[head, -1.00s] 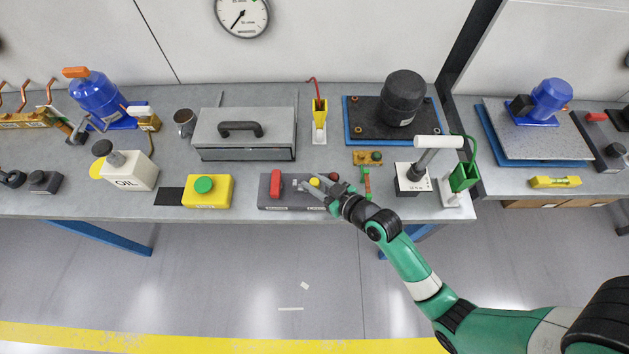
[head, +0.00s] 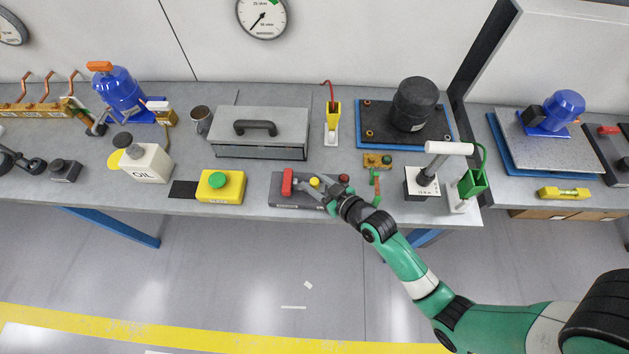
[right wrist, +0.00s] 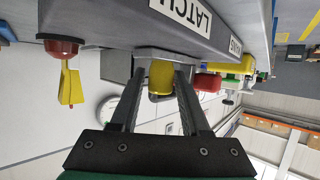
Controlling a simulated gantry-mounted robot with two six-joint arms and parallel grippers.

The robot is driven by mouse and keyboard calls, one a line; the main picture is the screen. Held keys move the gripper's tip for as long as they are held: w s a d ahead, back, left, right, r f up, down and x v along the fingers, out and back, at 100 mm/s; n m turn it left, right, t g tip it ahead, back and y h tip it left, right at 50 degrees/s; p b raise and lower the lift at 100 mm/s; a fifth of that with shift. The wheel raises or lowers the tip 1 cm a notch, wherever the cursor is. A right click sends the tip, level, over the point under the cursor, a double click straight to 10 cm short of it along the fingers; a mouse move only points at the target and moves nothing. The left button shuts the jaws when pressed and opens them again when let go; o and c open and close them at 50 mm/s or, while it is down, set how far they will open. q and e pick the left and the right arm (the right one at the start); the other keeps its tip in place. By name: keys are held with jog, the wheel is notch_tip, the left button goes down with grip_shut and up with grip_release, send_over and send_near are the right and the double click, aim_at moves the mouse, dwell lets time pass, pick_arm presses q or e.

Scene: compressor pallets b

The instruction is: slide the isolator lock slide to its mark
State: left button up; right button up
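The isolator lock slide shows as a yellow knob (head: 314,182) on top of a grey box (head: 290,203) at the bench's front edge. My right gripper (head: 318,190) reaches in from the right, low over this box. In the right wrist view the yellow knob (right wrist: 160,78) sits between the two dark fingers (right wrist: 160,84), which lie close along both its sides. The fingers look shut on it. The mark is not visible. My left gripper is not in view.
A red lever (head: 288,182) stands on the box left of the knob, and a red button (head: 343,178) to its right. A yellow box with a green button (head: 220,181) is further left. A metal toolbox (head: 260,132) stands behind.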

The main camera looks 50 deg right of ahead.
jog(key=p+v, duration=0.2)
jog(key=v, duration=0.9)
jog(key=shift+s, duration=0.35)
